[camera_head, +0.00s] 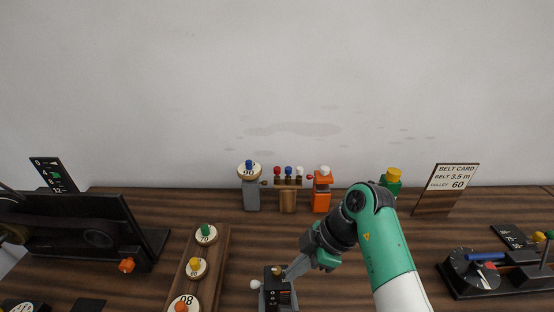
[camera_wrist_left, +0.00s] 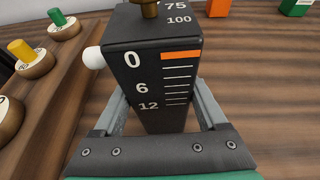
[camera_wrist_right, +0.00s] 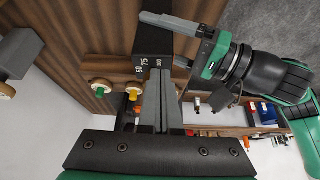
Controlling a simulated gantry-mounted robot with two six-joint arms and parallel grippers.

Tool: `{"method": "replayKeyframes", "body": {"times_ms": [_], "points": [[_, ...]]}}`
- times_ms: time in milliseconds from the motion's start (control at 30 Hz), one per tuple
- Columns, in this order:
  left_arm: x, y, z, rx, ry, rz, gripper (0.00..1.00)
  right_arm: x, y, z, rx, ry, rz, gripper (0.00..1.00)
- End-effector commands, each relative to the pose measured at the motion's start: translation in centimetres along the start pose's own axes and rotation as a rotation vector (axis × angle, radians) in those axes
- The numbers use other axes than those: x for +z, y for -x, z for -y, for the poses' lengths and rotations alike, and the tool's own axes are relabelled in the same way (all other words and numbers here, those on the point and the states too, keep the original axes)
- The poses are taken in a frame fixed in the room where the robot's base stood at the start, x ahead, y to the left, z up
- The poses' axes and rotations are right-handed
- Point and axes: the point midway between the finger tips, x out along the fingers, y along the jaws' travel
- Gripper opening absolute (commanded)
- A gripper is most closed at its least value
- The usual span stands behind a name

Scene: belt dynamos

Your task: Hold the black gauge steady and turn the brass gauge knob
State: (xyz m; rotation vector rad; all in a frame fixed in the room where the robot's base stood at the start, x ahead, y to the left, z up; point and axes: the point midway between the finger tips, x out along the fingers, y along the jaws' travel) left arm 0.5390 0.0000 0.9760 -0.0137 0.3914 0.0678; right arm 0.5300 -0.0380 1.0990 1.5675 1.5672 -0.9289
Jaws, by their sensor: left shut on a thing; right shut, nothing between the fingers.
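The black gauge (camera_head: 270,298) stands upright at the bottom middle of the head view. The brass knob (camera_head: 277,270) is on its top, and a white knob (camera_head: 255,284) is on its side. In the left wrist view the gauge (camera_wrist_left: 155,80) is between the fingers of my left gripper (camera_wrist_left: 160,115), with an orange bar beside the 0 mark. The brass knob (camera_wrist_left: 149,10) is cut off by the top edge there. My right gripper (camera_head: 287,275) is shut and empty, its tips close to the gauge top. In the right wrist view its fingers (camera_wrist_right: 160,85) hide the brass knob; contact is unclear.
A wooden rack (camera_head: 221,255) with several numbered knobs stands left of the gauge. Behind are a grey block (camera_head: 251,197), an orange block (camera_head: 321,200) and a belt card (camera_head: 452,178). A black machine (camera_head: 75,225) is at left, a dial unit (camera_head: 475,272) at right.

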Motion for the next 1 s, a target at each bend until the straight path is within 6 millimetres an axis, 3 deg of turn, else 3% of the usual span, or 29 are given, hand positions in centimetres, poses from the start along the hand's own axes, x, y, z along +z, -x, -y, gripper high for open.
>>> {"method": "replayKeyframes", "body": {"times_ms": [1000], "points": [[-0.55, -0.06, -0.10, 0.003, -0.003, -0.011, 0.00, -0.62, -0.44, -0.35, 0.000, 0.000, 0.000, 0.00]]}}
